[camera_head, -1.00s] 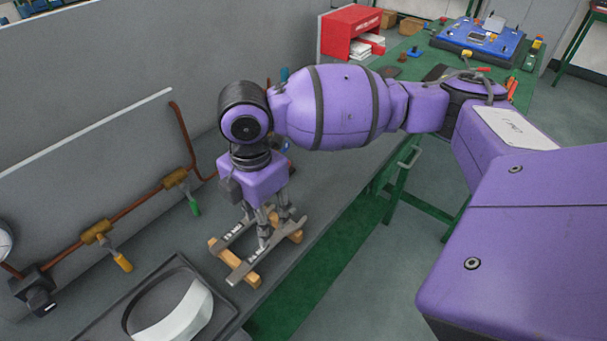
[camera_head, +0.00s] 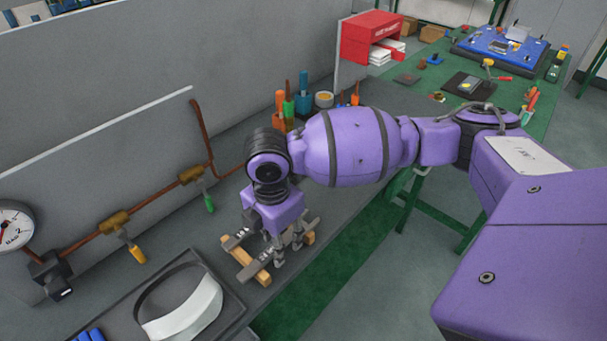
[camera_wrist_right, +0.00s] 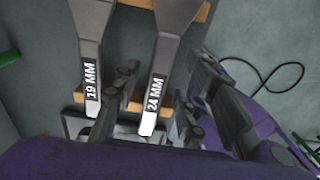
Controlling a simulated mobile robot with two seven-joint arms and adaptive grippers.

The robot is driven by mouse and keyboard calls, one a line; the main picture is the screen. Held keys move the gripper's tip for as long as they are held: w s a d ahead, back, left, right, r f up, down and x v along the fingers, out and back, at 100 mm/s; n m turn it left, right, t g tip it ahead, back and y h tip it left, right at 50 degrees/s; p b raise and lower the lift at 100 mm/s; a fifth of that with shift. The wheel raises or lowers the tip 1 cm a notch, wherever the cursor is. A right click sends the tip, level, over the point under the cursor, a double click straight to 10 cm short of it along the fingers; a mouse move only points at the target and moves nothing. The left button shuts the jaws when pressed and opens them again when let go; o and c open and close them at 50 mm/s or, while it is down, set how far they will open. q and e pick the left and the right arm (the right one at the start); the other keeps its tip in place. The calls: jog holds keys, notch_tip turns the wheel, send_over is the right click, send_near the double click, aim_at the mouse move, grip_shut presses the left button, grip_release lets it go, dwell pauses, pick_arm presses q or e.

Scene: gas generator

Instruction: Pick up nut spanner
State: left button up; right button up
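Two grey spanners lie side by side on a wooden rack. In the right wrist view the 19 MM spanner (camera_wrist_right: 92,80) is on the left and the 24 MM spanner (camera_wrist_right: 158,90) on the right. The rack's wooden bar (camera_head: 263,276) shows in the head view, with the 24 MM spanner (camera_head: 247,271) nearest the bench edge. My right gripper (camera_head: 287,252) points down over the rack. In the wrist view my right gripper (camera_wrist_right: 152,112) is open, with fingers on either side of the 24 MM handle; contact is unclear. My left gripper is out of view.
A black tray (camera_head: 238,308) with a white-banded visor (camera_head: 190,312) is close in front of the rack. A copper pipe with valves (camera_head: 115,222) runs along the back panel. Tool holders (camera_head: 284,121) and a red paper rack (camera_head: 369,38) stand farther along the bench.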

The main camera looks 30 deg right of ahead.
jog(key=shift+w+r, duration=0.1)
grip_shut()
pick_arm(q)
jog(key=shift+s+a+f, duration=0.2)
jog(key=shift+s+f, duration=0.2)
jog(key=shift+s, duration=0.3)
pick_arm(e)
jog(key=shift+r, duration=0.1)
